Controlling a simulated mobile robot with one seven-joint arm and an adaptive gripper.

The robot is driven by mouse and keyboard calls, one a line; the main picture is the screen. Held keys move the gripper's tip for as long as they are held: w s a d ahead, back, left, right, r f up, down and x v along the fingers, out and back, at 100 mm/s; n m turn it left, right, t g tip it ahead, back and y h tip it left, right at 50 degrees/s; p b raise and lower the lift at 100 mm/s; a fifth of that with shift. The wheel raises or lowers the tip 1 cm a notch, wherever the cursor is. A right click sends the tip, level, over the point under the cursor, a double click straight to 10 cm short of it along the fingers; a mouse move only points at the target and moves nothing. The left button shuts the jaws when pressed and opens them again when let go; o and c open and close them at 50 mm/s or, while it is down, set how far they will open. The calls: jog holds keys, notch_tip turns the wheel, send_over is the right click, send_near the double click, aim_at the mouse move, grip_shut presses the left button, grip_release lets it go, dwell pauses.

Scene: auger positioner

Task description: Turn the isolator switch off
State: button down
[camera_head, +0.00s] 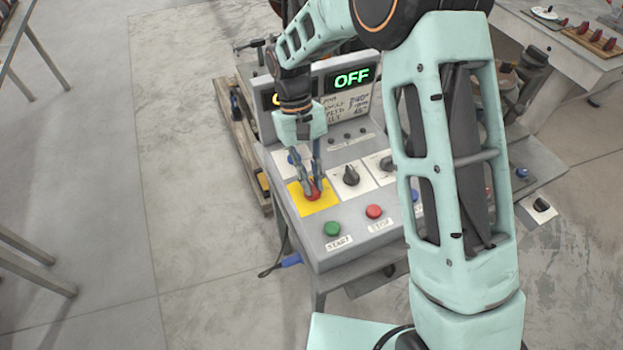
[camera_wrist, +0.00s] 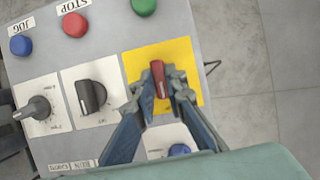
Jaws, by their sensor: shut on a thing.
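The isolator switch looks to be the red handle on a yellow plate (camera_head: 327,207) at the left of the grey control panel. In the wrist view the red handle (camera_wrist: 159,80) stands between my fingertips, over the yellow plate (camera_wrist: 184,53). My gripper (camera_head: 313,190) points down at it and is shut on the red handle; it shows from above in the wrist view (camera_wrist: 161,88). The fingers hide part of the handle and any markings beneath. A green OFF display (camera_head: 352,78) is lit at the back of the panel; another display beside it is partly hidden by my arm.
A black rotary knob (camera_head: 351,175) is right of the yellow plate, with another further right. A green START button (camera_head: 332,229) and a red STOP button (camera_head: 374,211) sit in front. A blue button (camera_wrist: 179,150) is close to my fingers. Open floor lies left.

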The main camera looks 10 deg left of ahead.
jog(key=shift+w, duration=0.1)
jog(key=c, duration=2)
grip_release()
jog(key=shift+o, duration=0.2)
jog(key=v, duration=1.2)
